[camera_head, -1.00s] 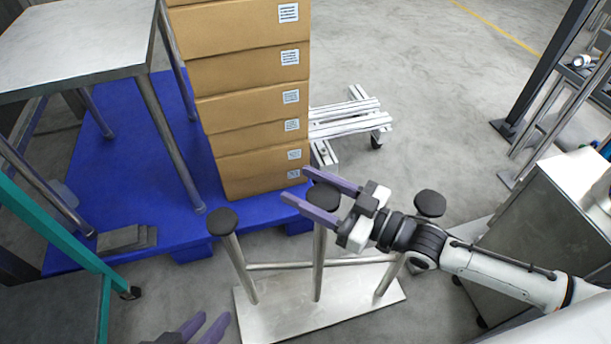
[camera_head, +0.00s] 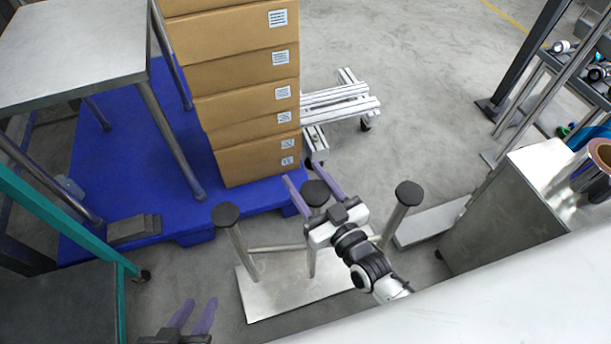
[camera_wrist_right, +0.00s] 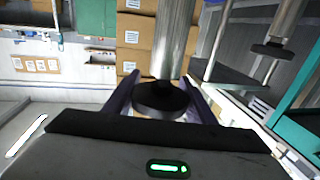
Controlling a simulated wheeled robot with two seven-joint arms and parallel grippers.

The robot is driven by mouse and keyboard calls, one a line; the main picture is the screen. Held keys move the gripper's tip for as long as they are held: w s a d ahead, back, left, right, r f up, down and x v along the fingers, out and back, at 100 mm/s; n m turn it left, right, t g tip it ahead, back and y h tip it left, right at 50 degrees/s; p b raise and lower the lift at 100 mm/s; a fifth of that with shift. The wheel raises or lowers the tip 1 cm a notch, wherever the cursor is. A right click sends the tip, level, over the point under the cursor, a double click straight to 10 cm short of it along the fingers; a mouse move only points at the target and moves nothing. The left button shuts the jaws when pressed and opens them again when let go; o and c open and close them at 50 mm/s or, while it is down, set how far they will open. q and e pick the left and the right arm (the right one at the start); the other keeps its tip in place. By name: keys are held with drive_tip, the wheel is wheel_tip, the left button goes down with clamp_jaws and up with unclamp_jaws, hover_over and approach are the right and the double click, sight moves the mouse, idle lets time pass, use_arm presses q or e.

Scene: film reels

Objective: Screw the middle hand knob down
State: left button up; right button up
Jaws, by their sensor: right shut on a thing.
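The middle hand knob (camera_head: 315,192) is a black round knob on top of the middle metal post of a steel stand (camera_head: 290,293). My right gripper (camera_head: 307,180) has its two purple fingers on either side of this knob and is shut on it. In the right wrist view the knob (camera_wrist_right: 160,98) sits between the fingers, with the post behind it. The left knob (camera_head: 226,214) and the right knob (camera_head: 409,193) top the outer posts. My left gripper (camera_head: 195,313) is low in the head view, empty, its fingers apart.
A stack of cardboard boxes (camera_head: 240,90) stands on a blue pallet (camera_head: 128,190) behind the stand. A steel table (camera_head: 70,45) is at the upper left. A metal cabinet (camera_head: 500,225) stands at the right. A white wheeled frame (camera_head: 340,100) is beyond.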

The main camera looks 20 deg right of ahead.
drive_tip(key=shift+w+r, duration=0.15)
drive_tip(key=shift+r, duration=0.3)
drive_tip(key=o, duration=1)
drive_tip(key=shift+o, duration=0.2)
drive_tip(key=shift+f, duration=0.2)
drive_tip(key=p+v, duration=0.1)
drive_tip(key=v, duration=0.9)
drive_tip(key=shift+s, duration=0.2)
